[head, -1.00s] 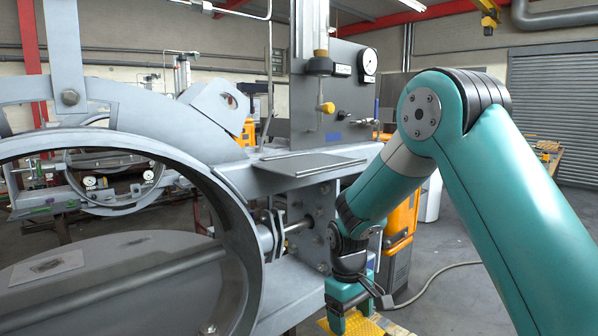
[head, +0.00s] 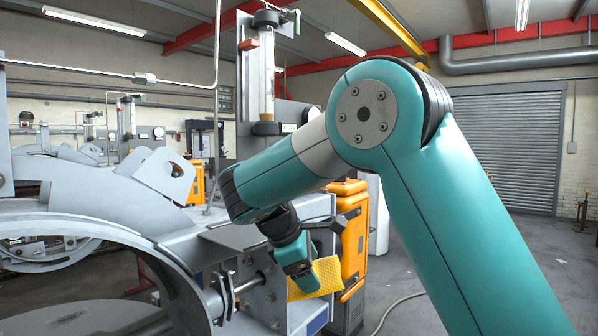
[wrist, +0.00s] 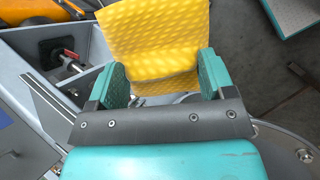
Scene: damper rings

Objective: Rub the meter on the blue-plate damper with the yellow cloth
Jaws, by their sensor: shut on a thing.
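My gripper (head: 300,275) is shut on the yellow cloth (head: 325,276) and holds it up beside the near damper's grey frame. In the wrist view the cloth (wrist: 155,38) spreads out beyond the two teal fingers of my gripper (wrist: 160,78). The near damper's large grey ring (head: 120,228) fills the lower left of the head view. A blue plate (head: 318,321) shows on the frame side just below the cloth.
An orange cabinet (head: 352,235) stands just behind the cloth. A shaft and clamp (head: 240,288) stick out beside the ring. Other dampers with small gauges (head: 158,132) stand at the back left. Open floor lies to the right.

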